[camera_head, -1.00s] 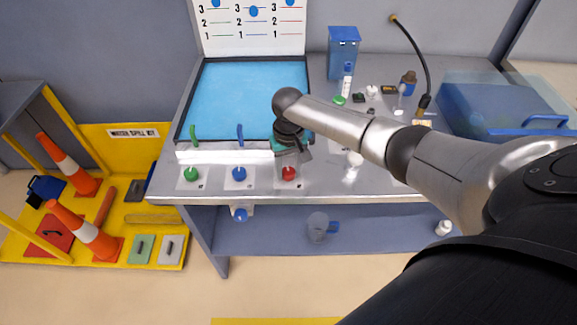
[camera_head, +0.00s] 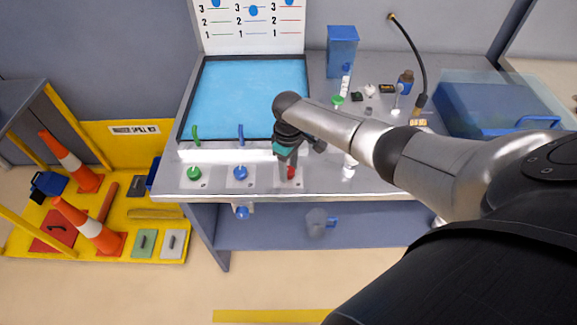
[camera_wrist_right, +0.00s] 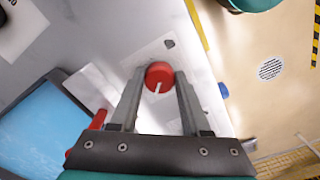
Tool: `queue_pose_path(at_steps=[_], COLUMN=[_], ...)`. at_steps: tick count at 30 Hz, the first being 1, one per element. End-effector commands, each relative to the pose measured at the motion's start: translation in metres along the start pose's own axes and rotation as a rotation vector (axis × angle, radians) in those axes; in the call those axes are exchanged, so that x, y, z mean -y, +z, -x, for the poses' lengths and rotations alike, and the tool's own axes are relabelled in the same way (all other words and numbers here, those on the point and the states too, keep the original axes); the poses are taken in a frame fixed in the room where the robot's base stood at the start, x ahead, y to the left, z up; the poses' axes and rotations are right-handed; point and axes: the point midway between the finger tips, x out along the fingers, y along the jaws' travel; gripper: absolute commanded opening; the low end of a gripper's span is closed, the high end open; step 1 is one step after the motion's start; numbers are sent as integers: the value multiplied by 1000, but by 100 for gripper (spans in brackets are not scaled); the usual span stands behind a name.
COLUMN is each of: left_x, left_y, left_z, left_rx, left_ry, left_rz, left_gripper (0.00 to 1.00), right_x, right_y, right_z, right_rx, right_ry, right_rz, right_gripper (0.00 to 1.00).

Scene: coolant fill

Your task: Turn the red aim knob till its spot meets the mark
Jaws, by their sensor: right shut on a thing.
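The red aim knob (camera_head: 291,173) sits on a pale plate at the front of the bench, right of the green knob (camera_head: 194,173) and blue knob (camera_head: 240,172). My right gripper (camera_head: 290,168) is over it, partly hiding it. In the right wrist view the round red knob (camera_wrist_right: 159,75), with a white line, lies between the fingertips of my right gripper (camera_wrist_right: 158,78), which is shut on it. The white board (camera_head: 250,30) at the back has blue spots near the level-3 lines; the right-hand spot (camera_head: 289,3) is at the top edge, partly cut off. My left gripper is out of view.
A blue tank (camera_head: 255,95) lies behind the knobs, with green and blue spouts at its front. Small bottles and a blue box (camera_head: 342,50) stand to the right. A clear jug (camera_head: 318,222) is on the shelf below. A yellow spill-kit stand is at the left.

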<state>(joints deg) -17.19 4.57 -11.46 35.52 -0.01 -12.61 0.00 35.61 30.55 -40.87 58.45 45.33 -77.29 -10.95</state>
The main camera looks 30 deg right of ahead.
Motion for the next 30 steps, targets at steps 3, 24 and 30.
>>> queue_pose_path(at_steps=[3, 24, 30], left_x=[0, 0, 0], left_y=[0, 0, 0], left_z=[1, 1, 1], left_rx=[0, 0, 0], left_ry=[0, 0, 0], left_rz=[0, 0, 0], left_gripper=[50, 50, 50], right_x=[0, 0, 0], right_y=[-1, -1, 0], right_z=[1, 1, 0], right_rx=[-4, -3, -2], right_ry=[1, 1, 0], right_rz=[16, 20, 20], right_gripper=[0, 76, 76])
